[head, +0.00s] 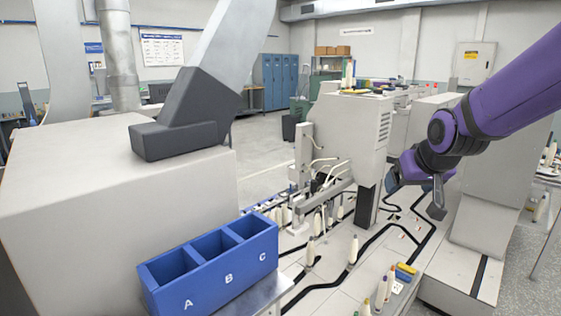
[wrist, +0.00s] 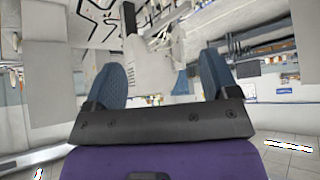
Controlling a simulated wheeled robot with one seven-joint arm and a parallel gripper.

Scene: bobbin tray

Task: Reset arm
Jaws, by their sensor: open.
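My purple arm reaches in from the right in the head view. My gripper (head: 415,190) hangs over the right part of the machine bed, apart from the things below it. In the wrist view my gripper (wrist: 160,80) has its two blue-grey fingers spread wide with nothing between them. The blue tray (head: 212,272), with compartments marked A, B and C, stands at the front left, well away from my gripper. Its compartments look empty from here, though their floors are partly hidden.
Several cream bobbins, one a pale cone (head: 310,252), stand on the light bed with black tracks. A white machine (head: 345,130) stands in the middle. A large beige cabinet (head: 110,210) fills the left. More bobbins with coloured tips stand at the front right (head: 381,290).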

